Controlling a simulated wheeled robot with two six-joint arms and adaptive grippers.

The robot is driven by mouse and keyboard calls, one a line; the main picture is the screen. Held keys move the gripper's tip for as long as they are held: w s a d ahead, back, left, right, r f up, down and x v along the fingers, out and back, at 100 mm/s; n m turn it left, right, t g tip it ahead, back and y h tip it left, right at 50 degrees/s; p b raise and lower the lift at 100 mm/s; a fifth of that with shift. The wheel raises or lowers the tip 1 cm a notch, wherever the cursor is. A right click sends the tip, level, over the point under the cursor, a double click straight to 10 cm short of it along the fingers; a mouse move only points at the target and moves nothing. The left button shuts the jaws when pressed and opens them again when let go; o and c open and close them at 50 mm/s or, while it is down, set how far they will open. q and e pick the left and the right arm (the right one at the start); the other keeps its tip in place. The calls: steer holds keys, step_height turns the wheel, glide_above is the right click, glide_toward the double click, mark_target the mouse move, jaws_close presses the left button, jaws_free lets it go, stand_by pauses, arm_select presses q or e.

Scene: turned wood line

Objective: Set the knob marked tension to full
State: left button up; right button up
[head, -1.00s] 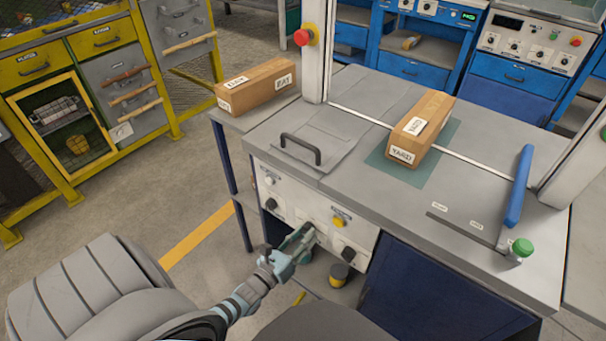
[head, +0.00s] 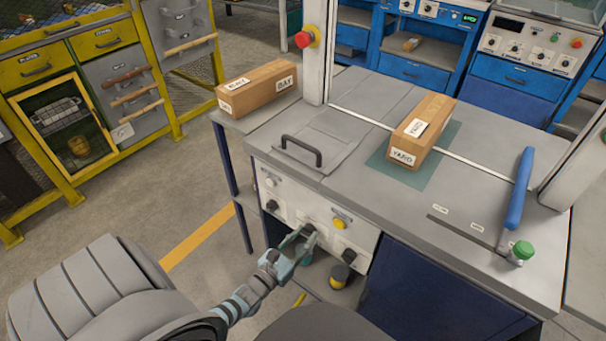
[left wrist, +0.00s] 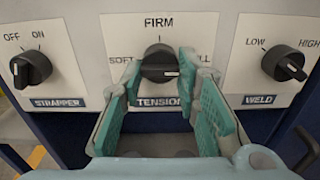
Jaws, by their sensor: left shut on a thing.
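The black tension knob (left wrist: 158,65) is in the middle of the left wrist view, over a plate marked TENSION. Its plate reads SOFT on the left, FIRM on top and a partly hidden word ending in LL on the right. The knob's bar lies about level, with its white mark on the right, toward the LL word. My left gripper (left wrist: 163,72) is shut on the knob, one teal finger at each side. In the head view my left gripper (head: 304,236) is at the bench's front panel. My right gripper is out of view.
The strapper knob (left wrist: 32,69) is to the left of the tension knob and the weld knob (left wrist: 284,63) to the right. A yellow button (head: 340,223) sits close by on the front panel (head: 290,211).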

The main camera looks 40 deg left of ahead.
arm_select(q)
steer(key=o, duration=1.2)
steer(key=shift+c, duration=0.2)
steer(key=s, duration=0.7)
steer(key=shift+s, duration=0.25)
